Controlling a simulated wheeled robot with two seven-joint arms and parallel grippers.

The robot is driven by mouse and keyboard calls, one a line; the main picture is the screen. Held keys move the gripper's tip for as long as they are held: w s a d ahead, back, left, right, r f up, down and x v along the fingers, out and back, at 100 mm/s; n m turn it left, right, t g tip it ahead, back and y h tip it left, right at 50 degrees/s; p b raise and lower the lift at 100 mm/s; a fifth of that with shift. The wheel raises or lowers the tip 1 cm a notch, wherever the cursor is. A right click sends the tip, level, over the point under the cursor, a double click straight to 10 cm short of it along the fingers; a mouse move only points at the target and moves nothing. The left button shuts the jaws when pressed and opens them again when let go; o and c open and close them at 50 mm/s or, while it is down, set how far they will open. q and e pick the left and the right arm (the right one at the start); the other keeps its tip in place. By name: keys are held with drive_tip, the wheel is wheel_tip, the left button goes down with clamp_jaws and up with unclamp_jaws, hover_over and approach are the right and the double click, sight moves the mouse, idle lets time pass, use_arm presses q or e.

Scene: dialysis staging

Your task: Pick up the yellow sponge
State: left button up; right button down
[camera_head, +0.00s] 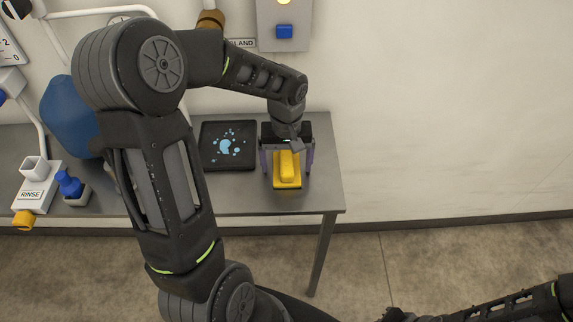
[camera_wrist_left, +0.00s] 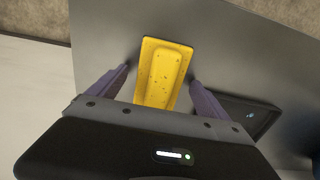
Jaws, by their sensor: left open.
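The yellow sponge (camera_head: 287,170) lies on the steel table near its right end, with a raised middle part on a flat base. My left gripper (camera_head: 287,166) is over it, open, with one purple finger on each side. In the left wrist view the sponge (camera_wrist_left: 162,72) shows between and beyond the two fingertips of the left gripper (camera_wrist_left: 161,75), with gaps on both sides. I cannot tell how high the fingertips are above the table. My right arm shows at the lower right of the head view, but its gripper jaws cannot be made out.
A black tray (camera_head: 229,163) with pale blue spots lies just left of the sponge. A white RINSE box (camera_head: 37,184), a blue-knobbed item (camera_head: 70,184) and a blue container (camera_head: 68,120) stand at the left. The table's (camera_head: 325,190) right edge is close to the sponge.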

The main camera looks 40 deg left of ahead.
use_arm(q)
drive_tip(key=shift+c, duration=0.3)
drive_tip(key=c, duration=1.4)
